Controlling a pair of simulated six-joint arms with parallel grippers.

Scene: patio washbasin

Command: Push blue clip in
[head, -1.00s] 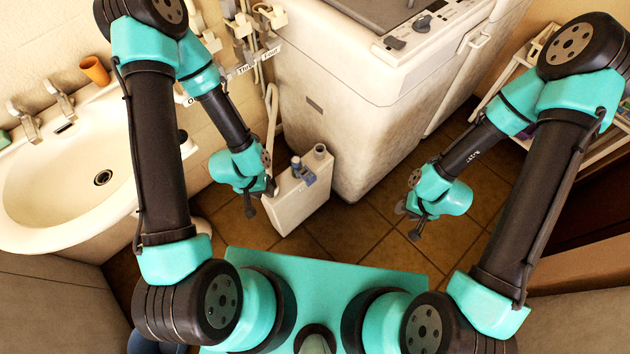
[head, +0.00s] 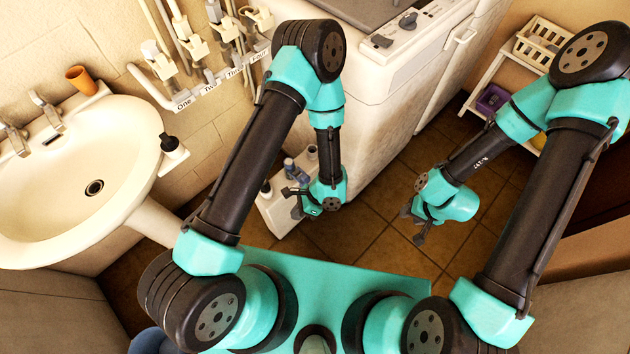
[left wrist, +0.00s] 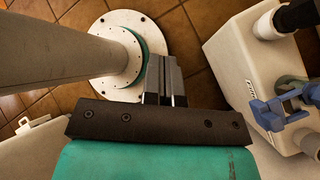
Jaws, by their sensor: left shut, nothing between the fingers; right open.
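The blue clip (head: 293,168) sits on top of a white container (head: 279,220) on the tiled floor. In the left wrist view the blue clip (left wrist: 283,108) is around or beside a greenish neck on the white container (left wrist: 232,62); I cannot tell how far it is pushed in. My left gripper (head: 293,202) is shut and empty, over the container's right side in the head view. In the left wrist view its fingers (left wrist: 164,75) are together, left of the clip and apart from it. My right gripper (head: 412,222) is open and empty, well right of the container.
A white machine (head: 375,110) stands just behind the container. A shelf (head: 500,75) is at the back right. The floor between my grippers is clear.

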